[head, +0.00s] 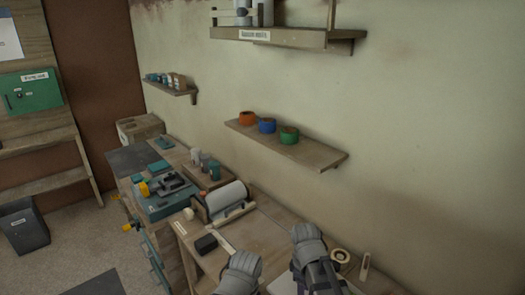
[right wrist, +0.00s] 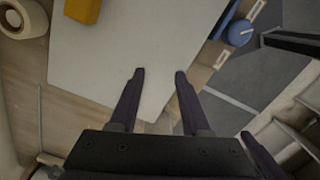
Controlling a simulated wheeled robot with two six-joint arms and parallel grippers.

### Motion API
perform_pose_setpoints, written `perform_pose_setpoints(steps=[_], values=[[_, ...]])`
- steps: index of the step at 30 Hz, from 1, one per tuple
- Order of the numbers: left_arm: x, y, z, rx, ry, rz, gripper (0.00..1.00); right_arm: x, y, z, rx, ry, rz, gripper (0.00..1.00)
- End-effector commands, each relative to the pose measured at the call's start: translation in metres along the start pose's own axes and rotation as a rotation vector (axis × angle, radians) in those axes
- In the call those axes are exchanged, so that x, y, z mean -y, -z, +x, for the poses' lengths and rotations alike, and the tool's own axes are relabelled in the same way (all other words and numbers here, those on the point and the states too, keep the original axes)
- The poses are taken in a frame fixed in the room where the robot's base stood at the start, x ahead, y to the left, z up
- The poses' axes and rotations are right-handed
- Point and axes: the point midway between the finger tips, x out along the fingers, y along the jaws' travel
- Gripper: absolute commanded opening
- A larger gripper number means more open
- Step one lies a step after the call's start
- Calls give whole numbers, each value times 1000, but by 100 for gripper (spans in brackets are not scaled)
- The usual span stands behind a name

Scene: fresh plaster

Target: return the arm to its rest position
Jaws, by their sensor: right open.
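My right gripper (right wrist: 159,74) shows in the right wrist view with its two dark fingers apart and nothing between them. It is over a pale flat board (right wrist: 105,60) on a wooden surface. In the head view, grey rounded parts of my two arms rise at the bottom edge, one at bottom centre and one further right. Neither gripper's fingers can be made out there.
A workbench (head: 268,233) runs along the wall, with a roller-like device (head: 228,203) and a dark block (head: 206,243) on it. A wall shelf (head: 262,140) holds orange, blue and green rolls. A yellow object (right wrist: 83,10) lies at the board's edge.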

Motion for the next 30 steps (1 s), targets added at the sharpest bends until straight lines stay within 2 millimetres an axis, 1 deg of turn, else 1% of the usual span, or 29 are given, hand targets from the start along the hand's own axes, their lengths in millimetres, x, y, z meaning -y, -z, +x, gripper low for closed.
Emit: perform_pose_setpoints(steps=[1,6,12,15,21,30], values=[[0,0,3,0,0,0,50,15,2,2,3,-2,60,48],[-1,0,7,0,0,0,50,52,9,6,12,-11,308,48],[-1,1,11,0,0,0,50,87,13,9,18,-25,560,48],[-1,1,12,0,0,0,50,98,14,10,20,-30,648,48],[-1,1,13,0,0,0,50,108,15,10,20,-35,736,48],[-1,1,12,0,0,0,50,108,16,10,20,-35,745,48]])
